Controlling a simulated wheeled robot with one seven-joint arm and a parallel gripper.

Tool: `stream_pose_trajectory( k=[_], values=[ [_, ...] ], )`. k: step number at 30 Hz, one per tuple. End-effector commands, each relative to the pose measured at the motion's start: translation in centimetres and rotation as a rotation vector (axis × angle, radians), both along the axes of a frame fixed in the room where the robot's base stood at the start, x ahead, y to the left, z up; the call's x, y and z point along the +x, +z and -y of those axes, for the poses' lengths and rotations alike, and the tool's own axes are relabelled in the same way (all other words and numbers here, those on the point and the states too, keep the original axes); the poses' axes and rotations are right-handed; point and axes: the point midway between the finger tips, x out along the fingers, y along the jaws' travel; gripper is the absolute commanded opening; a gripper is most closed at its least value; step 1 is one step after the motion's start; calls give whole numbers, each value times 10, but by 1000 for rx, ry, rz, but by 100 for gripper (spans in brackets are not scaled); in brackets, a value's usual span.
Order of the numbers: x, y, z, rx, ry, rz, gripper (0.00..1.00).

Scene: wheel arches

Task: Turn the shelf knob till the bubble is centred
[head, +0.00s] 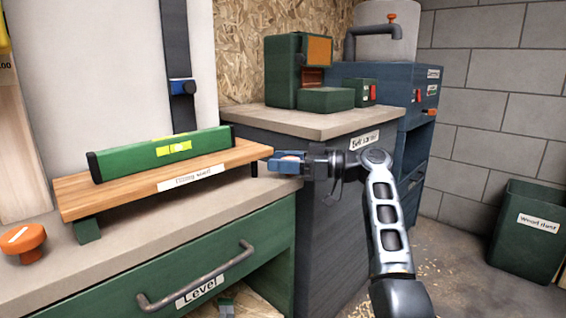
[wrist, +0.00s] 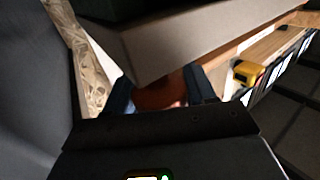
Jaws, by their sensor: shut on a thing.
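The wooden shelf (head: 225,160) lies on the bench, slanting up to the right in the picture. A green spirit level (head: 130,160) rests along it. Its yellow-green vial (head: 174,148) faces me, but the bubble is too small to place. My gripper (head: 284,161) is at the shelf's right end, its blue fingers shut on an orange knob. In the wrist view the knob (wrist: 160,95) shows dark orange and round between the fingers, partly hidden by the gripper body. Another orange knob (head: 22,240), with a white mark, sits on the bench at the far left.
Below the bench is a green drawer (head: 225,262) with a grey handle. Behind my gripper stands a dark cabinet with a grey top (head: 330,120) bearing green boxes. A green bin (head: 530,235) stands at right; the floor between is mostly clear.

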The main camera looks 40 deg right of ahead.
Motion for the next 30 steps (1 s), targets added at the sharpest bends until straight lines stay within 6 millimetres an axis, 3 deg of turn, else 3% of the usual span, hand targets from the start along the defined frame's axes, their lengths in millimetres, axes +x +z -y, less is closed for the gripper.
stream_pose_trajectory(
  k=[8,17,30],
  values=[
    [1,0,0,0,-1,0,75],
    [-4,1,3,0,-2,0,75],
    [-56,1,40,0,-2,0,75]
  ],
)
